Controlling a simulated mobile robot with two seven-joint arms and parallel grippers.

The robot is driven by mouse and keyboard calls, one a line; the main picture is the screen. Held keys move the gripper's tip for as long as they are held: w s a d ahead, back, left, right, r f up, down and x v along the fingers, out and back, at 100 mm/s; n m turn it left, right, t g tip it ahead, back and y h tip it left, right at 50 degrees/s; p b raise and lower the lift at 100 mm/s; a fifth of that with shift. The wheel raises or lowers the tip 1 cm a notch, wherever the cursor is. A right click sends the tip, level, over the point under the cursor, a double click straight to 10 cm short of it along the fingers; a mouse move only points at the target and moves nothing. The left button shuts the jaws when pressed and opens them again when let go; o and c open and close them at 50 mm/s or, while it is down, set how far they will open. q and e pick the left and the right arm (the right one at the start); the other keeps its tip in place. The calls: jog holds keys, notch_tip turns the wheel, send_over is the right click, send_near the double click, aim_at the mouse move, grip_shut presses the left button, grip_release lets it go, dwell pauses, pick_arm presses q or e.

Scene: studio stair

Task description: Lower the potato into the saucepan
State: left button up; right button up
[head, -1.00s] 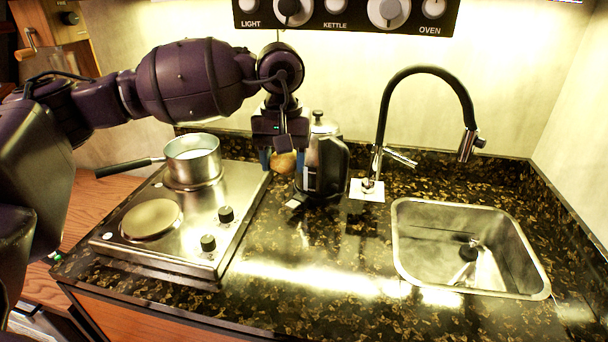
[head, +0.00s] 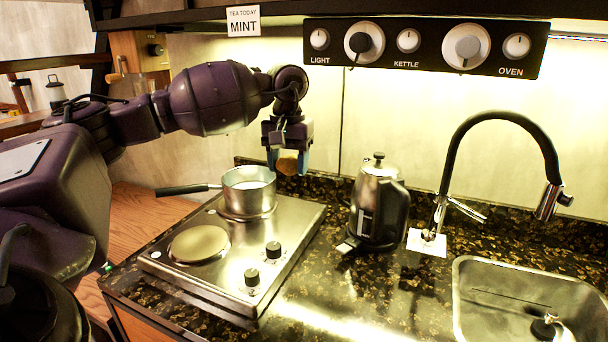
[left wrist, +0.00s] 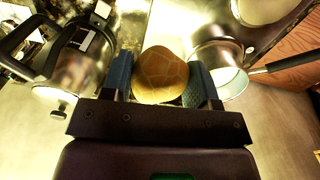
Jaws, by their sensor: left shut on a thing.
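My left gripper (head: 288,162) is shut on the potato (head: 287,164), a brown round thing held between two blue fingers. In the left wrist view the potato (left wrist: 160,75) sits between the fingertips (left wrist: 160,78). The saucepan (head: 249,192) is a steel pot with a black handle, standing on the rear burner of the hob. The gripper and potato are up in the air, to the right of the saucepan and higher than its rim. The saucepan also shows in the left wrist view (left wrist: 222,62), to the right of the potato. My right gripper is not in view.
A steel kettle (head: 378,205) with a black handle stands right of the hob (head: 215,262). A black tap (head: 447,160) and a sink (head: 470,305) are further right. A control panel (head: 425,48) hangs on the back wall. The front burner (head: 200,243) is bare.

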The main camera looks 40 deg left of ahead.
pick_arm(q)
jog(key=w+a+f+b, duration=0.1)
jog(key=w+a+b, duration=0.2)
jog(key=a, duration=1)
jog(key=w+a+f+b, duration=0.2)
jog(key=a+b, duration=0.5)
jog(key=a, duration=0.5)
jog(key=shift+w+a+f, duration=0.3)
jog(key=shift+w+a, duration=0.1)
jog(key=shift+w, duration=0.2)
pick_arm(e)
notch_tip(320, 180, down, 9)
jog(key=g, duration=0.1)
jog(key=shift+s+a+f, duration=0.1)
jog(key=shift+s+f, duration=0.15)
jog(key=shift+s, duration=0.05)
pick_arm(q)
jog(key=shift+f, duration=4.85)
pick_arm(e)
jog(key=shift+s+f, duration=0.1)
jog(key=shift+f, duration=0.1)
pick_arm(q)
jog(key=shift+f+b, duration=0.35)
jog(key=shift+f, duration=0.75)
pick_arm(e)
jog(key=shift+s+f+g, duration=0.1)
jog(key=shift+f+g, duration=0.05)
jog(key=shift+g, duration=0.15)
